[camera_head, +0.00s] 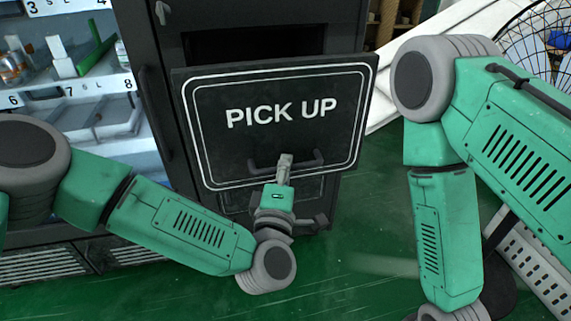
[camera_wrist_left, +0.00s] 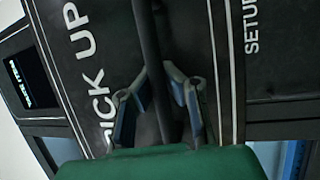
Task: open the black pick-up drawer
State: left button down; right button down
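The black pick-up drawer (camera_head: 270,95) has a front panel with white "PICK UP" lettering and a white border. In the head view the panel stands out in front of the cabinet, with a dark opening above it. Its black bar handle (camera_head: 312,162) is low on the panel; it runs upright through the left wrist view (camera_wrist_left: 150,40). My left gripper (camera_head: 285,162) is at the handle. In the left wrist view its fingers (camera_wrist_left: 160,72) close in on both sides of the bar. My right arm hangs at the right, its gripper out of view.
The dark vending cabinet (camera_head: 340,25) stands behind the drawer. Shelves with bottles (camera_head: 75,60) are at the left. A wire-guarded fan (camera_head: 545,40) and a white perforated piece (camera_head: 535,255) are at the right. The green floor (camera_head: 350,270) in front is clear.

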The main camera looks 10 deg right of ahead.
pick_arm(q)
jog(key=c, duration=1.6)
grip_release()
jog(key=shift+f, duration=0.5)
jog(key=shift+o, duration=0.2)
jog(key=shift+d+r, duration=0.1)
jog(key=shift+r, duration=0.05)
jog(key=shift+r, duration=0.1)
jog(key=shift+s, duration=0.1)
jog(key=v, duration=1.1)
jog(key=shift+s, duration=0.35)
